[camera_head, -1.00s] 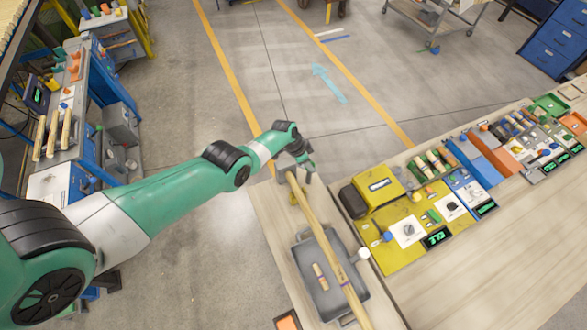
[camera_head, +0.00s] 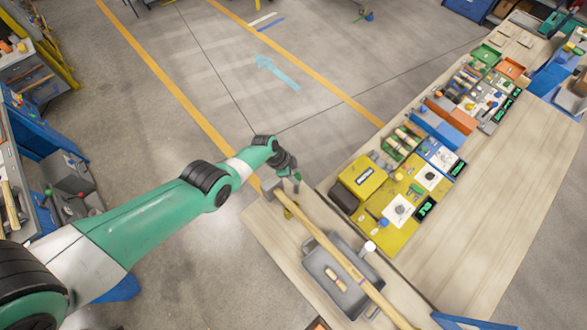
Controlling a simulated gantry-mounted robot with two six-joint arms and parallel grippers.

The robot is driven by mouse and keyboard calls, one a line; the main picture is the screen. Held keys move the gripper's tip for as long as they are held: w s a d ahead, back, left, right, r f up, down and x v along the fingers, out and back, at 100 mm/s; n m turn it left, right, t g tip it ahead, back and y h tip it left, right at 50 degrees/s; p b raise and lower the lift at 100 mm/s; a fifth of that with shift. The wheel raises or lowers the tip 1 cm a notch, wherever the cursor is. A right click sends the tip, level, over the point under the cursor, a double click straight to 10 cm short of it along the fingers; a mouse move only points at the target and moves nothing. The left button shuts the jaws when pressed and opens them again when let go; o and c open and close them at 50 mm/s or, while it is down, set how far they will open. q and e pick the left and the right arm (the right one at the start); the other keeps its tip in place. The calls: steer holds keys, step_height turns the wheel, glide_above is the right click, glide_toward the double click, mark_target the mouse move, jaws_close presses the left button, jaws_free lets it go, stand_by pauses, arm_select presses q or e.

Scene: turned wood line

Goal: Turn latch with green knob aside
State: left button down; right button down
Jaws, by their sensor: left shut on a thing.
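My left gripper (camera_head: 291,180) is above the far-left end of the near bench, beside the grey block at the end of a long wooden bar (camera_head: 318,235). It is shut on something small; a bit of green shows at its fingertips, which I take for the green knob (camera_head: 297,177). The latch itself is mostly hidden by the gripper, and its angle cannot be told. A small yellow part (camera_head: 288,213) sits just below the gripper. My right gripper is not in view.
A grey tray (camera_head: 313,262) holding a wooden piece lies under the bar. A yellow box (camera_head: 362,178) and a yellow board (camera_head: 385,240) stand to the right. Several coloured bins line the long bench (camera_head: 490,190). The floor beyond the bench is clear.

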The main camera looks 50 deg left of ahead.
arm_select(q)
steer(key=shift+a+m, duration=0.1)
steer(key=shift+m, duration=0.2)
steer(key=shift+b, duration=0.35)
steer(key=shift+r+m+h, duration=0.1)
steer(key=shift+m+h, duration=0.2)
steer(key=shift+c, duration=2.1)
jaws_free()
